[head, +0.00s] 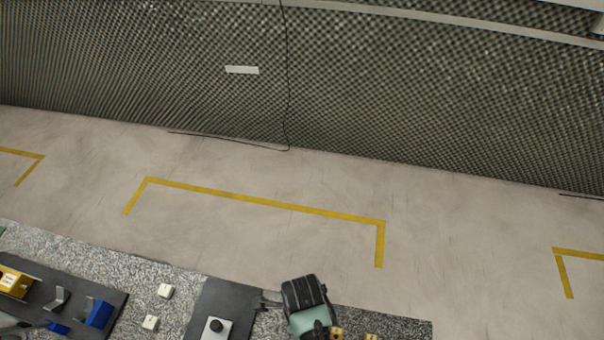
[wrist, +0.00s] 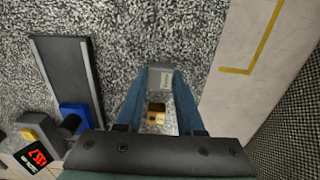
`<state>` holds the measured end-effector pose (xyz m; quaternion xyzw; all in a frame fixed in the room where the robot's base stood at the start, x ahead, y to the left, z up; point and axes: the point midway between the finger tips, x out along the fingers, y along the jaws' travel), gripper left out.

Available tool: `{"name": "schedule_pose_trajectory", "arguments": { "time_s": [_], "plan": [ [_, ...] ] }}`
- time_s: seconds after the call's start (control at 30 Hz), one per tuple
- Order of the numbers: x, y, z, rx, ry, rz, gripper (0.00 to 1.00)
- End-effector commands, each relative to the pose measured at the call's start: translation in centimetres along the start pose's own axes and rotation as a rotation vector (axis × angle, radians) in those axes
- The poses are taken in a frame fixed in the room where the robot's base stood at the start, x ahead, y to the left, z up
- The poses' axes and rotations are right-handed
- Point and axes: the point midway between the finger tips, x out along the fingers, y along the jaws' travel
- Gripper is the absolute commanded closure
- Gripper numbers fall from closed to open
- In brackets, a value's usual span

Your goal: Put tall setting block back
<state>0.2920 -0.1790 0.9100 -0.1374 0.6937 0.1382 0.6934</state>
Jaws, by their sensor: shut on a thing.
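My gripper (wrist: 160,88) is shut on a grey block (wrist: 160,78), which sits between the two blue fingertips in the wrist view; it appears to be the tall setting block. In the head view my gripper (head: 270,298) is at the bottom centre, over the far edge of the speckled bench, fingers pointing left. The block's lower end and its height above the bench cannot be told. A brass-coloured piece with a dark hole (wrist: 156,112) shows between my fingers, beyond them.
The speckled bench (head: 130,262) carries a dark pad with a black-knobbed fixture (head: 216,329), two small white blocks (head: 165,291), a dark tray with blue pieces (head: 98,313) and brass pieces (head: 371,337). Open floor (head: 230,240) with yellow lines lies beyond, then a foam wall (head: 400,90).

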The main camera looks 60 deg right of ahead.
Motion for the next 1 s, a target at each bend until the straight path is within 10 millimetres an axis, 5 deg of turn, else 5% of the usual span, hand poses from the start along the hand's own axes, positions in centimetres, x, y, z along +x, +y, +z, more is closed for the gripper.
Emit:
{"name": "schedule_pose_trajectory", "arguments": {
  "time_s": [0.53, 0.57, 0.7, 1.0],
  "plan": [
    [1.8, -0.1, 0.0, 0.000, -0.001, -0.002, 1.00],
    [1.7, -0.1, 0.0, 0.000, -0.001, -0.001, 0.58],
    [1.6, 0.0, 0.0, 0.000, -0.001, -0.001, 0.33],
    [1.5, 0.0, 0.0, 0.000, -0.001, -0.002, 0.33]
  ]
}}
